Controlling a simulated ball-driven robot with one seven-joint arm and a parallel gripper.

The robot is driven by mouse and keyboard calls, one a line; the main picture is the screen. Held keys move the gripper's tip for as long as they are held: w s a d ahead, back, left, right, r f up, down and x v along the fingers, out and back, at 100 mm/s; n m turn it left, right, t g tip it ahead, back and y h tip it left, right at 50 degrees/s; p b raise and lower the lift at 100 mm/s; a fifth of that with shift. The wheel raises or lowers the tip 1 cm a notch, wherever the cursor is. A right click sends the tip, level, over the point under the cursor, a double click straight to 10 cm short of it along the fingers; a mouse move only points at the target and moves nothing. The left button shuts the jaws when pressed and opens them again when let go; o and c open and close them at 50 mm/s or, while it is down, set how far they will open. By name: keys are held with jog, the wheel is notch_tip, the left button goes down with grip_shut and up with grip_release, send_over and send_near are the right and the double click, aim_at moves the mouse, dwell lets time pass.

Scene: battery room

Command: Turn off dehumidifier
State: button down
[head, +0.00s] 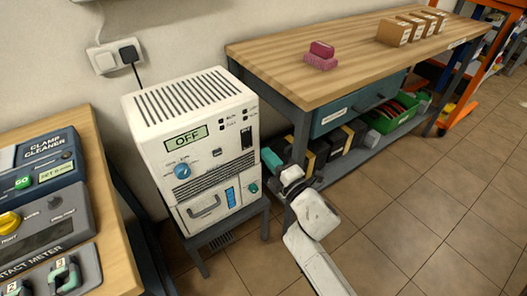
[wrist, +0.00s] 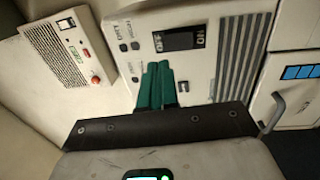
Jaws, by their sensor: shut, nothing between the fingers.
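The dehumidifier (head: 192,140) is a white box with a slotted top, standing on a small dark stand. Its green display (head: 185,138) reads OFF. A blue dial (head: 182,171) sits below the display, and a black rocker switch (head: 247,137) is at the right of the front. In the wrist view, the rocker switch (wrist: 180,38) carries OFF and ON lettering. My gripper (head: 268,157) is beside the front's right edge, its green fingers shut and empty. In the wrist view, the fingers (wrist: 157,84) overlap the panel near the switch; contact cannot be told.
A wooden workbench (head: 345,45) with pink blocks and cardboard boxes stands at right, with a loaded lower shelf. A left table holds a clamp cleaner (head: 45,160) and contact meter. A plug (head: 128,51) sits in the wall socket. Tiled floor (head: 410,200) is open at right.

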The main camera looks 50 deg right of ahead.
jog(key=v, duration=0.6)
jog(key=shift+r, duration=0.75)
jog(key=shift+s, duration=0.1)
